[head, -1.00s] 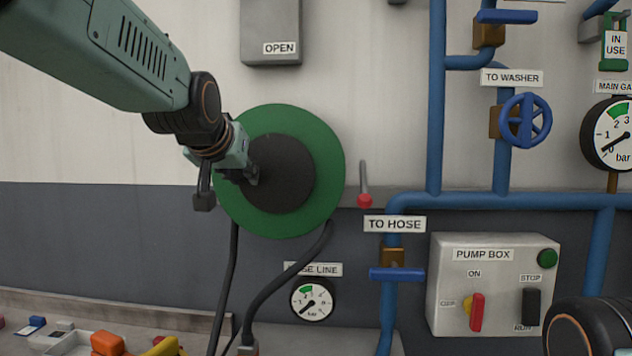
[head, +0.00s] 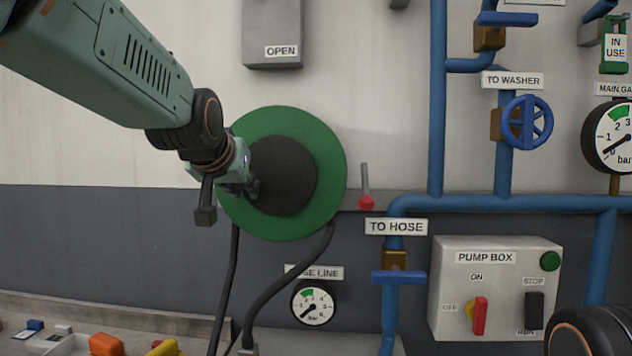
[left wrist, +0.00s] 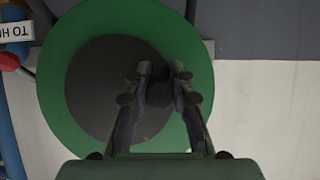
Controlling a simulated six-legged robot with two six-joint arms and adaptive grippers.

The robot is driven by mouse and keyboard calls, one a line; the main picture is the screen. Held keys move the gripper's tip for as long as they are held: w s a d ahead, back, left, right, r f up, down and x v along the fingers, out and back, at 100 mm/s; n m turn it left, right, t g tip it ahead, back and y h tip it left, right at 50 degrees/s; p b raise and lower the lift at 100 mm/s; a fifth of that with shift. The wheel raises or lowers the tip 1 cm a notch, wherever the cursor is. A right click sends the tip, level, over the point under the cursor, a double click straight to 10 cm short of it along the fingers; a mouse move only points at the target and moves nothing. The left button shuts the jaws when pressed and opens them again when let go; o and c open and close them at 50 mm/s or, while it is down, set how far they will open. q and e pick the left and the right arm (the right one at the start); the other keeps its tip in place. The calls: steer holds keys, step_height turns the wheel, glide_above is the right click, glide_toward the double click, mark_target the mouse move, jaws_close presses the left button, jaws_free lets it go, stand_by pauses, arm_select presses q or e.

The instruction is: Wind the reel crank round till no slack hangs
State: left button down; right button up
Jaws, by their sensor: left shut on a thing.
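The reel (head: 328,172) is a green disc with a dark round hub (head: 292,172) on the wall, left of centre in the head view. It fills the left of the left wrist view (left wrist: 55,75). My left gripper (head: 254,188) is at the left side of the hub. In the left wrist view its fingers (left wrist: 162,72) are closed about a dark crank handle (left wrist: 160,93), which is hard to tell from the dark hub. A black hose (head: 284,277) hangs below the reel in two strands. My right gripper is out of view.
A red-tipped lever (head: 366,202) is just right of the reel. The hose line gauge (head: 314,304) is below it. Blue pipes (head: 437,120) and the pump box (head: 496,285) stand farther right. Loose coloured items lie at the lower left, with a yellow one (head: 163,348).

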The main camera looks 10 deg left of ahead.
arm_select(q)
steer(key=shift+f, duration=0.1)
steer(key=shift+d+f+b, duration=0.2)
steer(key=shift+f+b, duration=0.3)
steer(key=shift+f, duration=0.1)
steer(key=shift+r, duration=0.1)
steer(key=shift+d, duration=0.1)
steer(key=shift+d+f+b, duration=0.2)
steer(key=shift+f+b, duration=0.3)
steer(key=shift+f, duration=0.05)
steer(key=shift+w, duration=0.1)
steer(key=shift+d+r, duration=0.1)
